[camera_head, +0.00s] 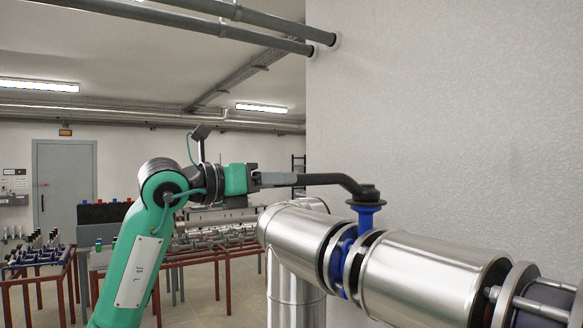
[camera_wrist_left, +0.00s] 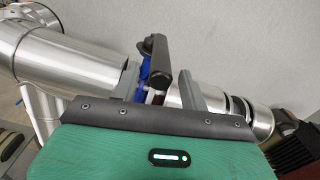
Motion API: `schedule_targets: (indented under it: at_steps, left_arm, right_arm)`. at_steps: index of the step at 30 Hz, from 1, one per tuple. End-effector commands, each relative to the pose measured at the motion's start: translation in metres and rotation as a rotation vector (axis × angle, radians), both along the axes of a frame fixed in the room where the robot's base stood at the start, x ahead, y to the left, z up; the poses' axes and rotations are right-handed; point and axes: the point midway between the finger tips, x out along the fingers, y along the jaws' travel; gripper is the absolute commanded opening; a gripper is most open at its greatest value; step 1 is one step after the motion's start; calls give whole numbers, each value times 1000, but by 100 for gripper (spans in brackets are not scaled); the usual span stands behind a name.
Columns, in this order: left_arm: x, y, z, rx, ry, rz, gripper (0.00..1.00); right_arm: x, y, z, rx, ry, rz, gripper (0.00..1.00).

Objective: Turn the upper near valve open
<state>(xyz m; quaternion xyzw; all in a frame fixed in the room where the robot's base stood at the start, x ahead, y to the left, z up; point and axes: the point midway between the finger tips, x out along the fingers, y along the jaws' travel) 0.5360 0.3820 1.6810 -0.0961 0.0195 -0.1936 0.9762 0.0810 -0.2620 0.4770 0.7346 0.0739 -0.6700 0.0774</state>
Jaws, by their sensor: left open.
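The valve is a blue body (camera_head: 368,216) on a shiny metal pipe, with a long black lever handle (camera_head: 330,179) on top. The handle points left toward my arm, across the pipe. My left gripper (camera_head: 280,180) is at the handle's free end. In the left wrist view the open jaws (camera_wrist_left: 160,88) have the black handle (camera_wrist_left: 158,62) between them, with gaps to both fingers. I cannot tell whether either finger touches it. The blue valve body (camera_wrist_left: 146,72) shows partly behind the handle. My right gripper is not in view.
The thick metal pipe (camera_head: 425,277) runs below the handle and bends down at its left. A white wall (camera_head: 450,120) stands close behind. Red-legged tables (camera_head: 215,256) with parts stand farther back at left. Grey pipes (camera_head: 230,14) cross overhead.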

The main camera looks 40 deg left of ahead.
Motion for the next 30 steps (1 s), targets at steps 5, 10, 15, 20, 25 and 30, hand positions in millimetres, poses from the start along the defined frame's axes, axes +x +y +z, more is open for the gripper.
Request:
schedule_targets:
  at_steps: [5,10,15,20,25,30]
  left_arm:
    - [25,-11,2,-1,2,-3,44]
    - [35,-15,0,-1,0,-2,44]
    - [36,-15,-1,0,0,-1,44]
    - [36,-15,-1,0,0,-1,36]
    - [36,-15,-1,0,0,-1,3]
    - [36,-15,0,0,0,-1,0]
  right_arm:
    - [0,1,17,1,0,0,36]
    - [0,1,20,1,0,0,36]
    - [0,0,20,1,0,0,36]
    - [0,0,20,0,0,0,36]
    - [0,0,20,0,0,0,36]
    - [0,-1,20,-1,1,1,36]
